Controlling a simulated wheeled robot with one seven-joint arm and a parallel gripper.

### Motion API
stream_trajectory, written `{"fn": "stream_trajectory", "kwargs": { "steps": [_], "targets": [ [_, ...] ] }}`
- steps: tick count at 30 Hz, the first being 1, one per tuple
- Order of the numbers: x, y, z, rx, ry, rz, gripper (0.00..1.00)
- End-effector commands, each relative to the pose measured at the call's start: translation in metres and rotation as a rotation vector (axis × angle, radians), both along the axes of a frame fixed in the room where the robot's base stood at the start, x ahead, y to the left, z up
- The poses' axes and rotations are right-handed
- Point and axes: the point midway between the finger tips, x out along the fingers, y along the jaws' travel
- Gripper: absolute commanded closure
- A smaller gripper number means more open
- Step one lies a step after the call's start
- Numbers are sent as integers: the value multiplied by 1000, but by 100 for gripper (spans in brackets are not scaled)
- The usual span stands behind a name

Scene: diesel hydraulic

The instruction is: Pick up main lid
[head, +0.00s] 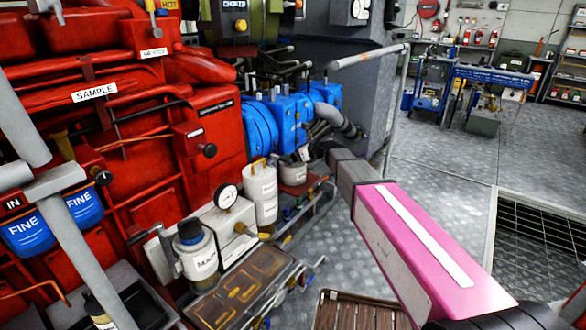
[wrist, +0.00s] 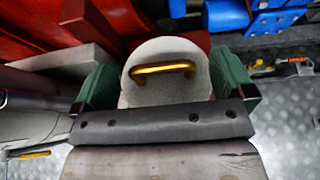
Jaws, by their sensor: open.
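In the wrist view a pale rounded lid (wrist: 150,95) with a brass bar handle (wrist: 162,68) lies in front of my gripper (wrist: 167,85). The green finger pads stand apart on either side of it. Whether they touch it I cannot tell, and no label shows there. In the head view, a white canister (head: 261,192) with a brass handle on top stands left of my gripper (head: 318,150), whose fingers are small and unclear. A nearer white canister (head: 200,258), its label partly reading "MA", has a dark blue cap (head: 190,232).
Red engine blocks (head: 150,110) and blue units (head: 290,112) rise behind the canisters. A gauge (head: 227,196) sits on a pale box beside them. A clear-topped tray (head: 240,290) lies in front. Open metal floor (head: 430,170) stretches to the right.

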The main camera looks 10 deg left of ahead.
Motion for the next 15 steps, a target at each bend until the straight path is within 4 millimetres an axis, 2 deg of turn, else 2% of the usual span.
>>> {"fn": "stream_trajectory", "kwargs": {
  "steps": [3, 10, 11, 15],
  "targets": [
    [6, 13, -7, 0, 0, 0, 0],
    [6, 14, -8, 0, 0, -1, 0],
    [6, 14, -8, 0, 0, -1, 3],
    [6, 14, -8, 0, 0, 0, 49]
  ]
}}
